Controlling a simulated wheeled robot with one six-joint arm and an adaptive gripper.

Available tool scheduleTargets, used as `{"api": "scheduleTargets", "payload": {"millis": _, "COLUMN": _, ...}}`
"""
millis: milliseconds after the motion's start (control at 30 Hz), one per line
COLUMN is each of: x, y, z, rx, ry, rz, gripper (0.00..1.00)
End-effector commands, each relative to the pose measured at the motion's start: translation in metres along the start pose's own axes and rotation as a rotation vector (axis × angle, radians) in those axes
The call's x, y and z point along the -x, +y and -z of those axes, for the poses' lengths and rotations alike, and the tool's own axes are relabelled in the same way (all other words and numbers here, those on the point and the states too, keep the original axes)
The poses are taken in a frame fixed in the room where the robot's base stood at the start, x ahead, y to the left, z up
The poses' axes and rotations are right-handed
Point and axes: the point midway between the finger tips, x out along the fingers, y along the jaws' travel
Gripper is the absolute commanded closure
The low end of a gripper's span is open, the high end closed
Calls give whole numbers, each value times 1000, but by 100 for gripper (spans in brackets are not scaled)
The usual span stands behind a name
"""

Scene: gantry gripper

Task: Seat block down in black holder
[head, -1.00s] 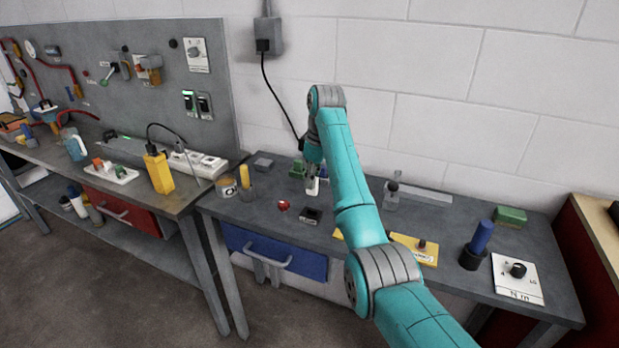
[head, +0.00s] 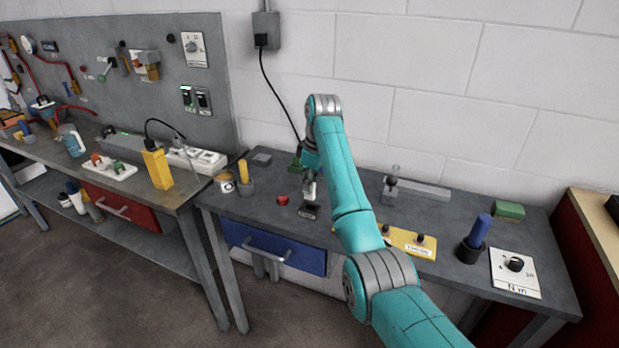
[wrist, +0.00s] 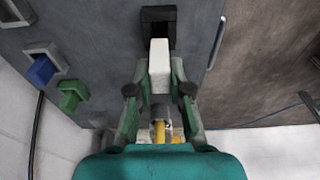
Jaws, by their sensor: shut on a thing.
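My gripper (wrist: 159,84) is shut on a pale block (wrist: 159,58), which shows between its fingers in the wrist view. The black holder (wrist: 158,15) is just past the block's far end, and the block overlaps its near part in that view. In the head view my gripper (head: 309,181) is above the bench, with the pale block (head: 309,192) pointing down over the black holder (head: 311,212). I cannot tell whether the block's lower end is inside the holder or just above it.
A red button (head: 282,200) is close to the left of the holder. A blue block (wrist: 42,70) and a green block (wrist: 71,96) stand to the left in the wrist view. The bench's front edge (wrist: 217,42) is close by. A yellow panel (head: 408,241) lies to the right.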

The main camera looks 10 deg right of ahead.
Motion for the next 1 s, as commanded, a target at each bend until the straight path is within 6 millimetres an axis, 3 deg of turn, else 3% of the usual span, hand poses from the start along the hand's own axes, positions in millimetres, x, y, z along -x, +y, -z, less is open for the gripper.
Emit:
{"api": "scheduleTargets", "payload": {"millis": 333, "x": -22, "y": 0, "z": -4, "rx": 0, "ry": 0, "rz": 0, "gripper": 100}}
{"api": "scheduleTargets", "payload": {"millis": 1000, "x": -24, "y": 0, "z": -4, "rx": 0, "ry": 0, "rz": 0, "gripper": 100}}
